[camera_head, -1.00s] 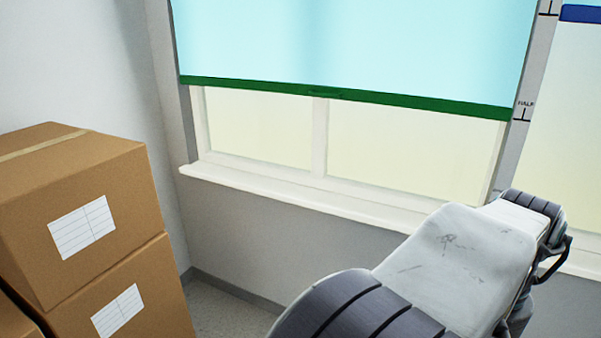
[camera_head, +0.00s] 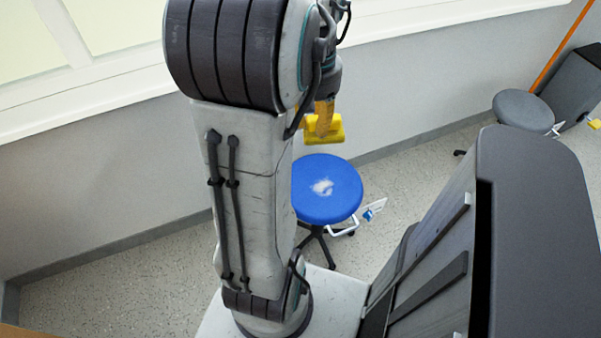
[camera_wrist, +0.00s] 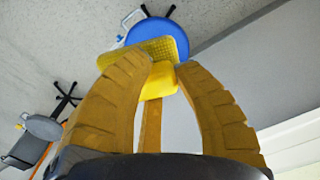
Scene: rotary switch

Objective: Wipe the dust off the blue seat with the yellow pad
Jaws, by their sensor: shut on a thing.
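The blue seat (camera_head: 327,188) is a round stool top on a dark wheeled base, with a pale patch of dust (camera_head: 322,187) near its middle. The yellow pad (camera_head: 323,128) is held above the far side of the seat, apart from it in the head view. My gripper (camera_wrist: 165,66) is shut on the pad's yellow handle; the pad (camera_wrist: 160,48) shows just past the fingertips in the wrist view. There the pad covers part of the blue seat (camera_wrist: 152,30), and the dust is hidden. In the head view my arm hides most of the gripper.
A grey stool (camera_head: 523,111) stands farther back at right, near a dark box and an orange pole (camera_head: 560,45). The wall and window sill run behind.

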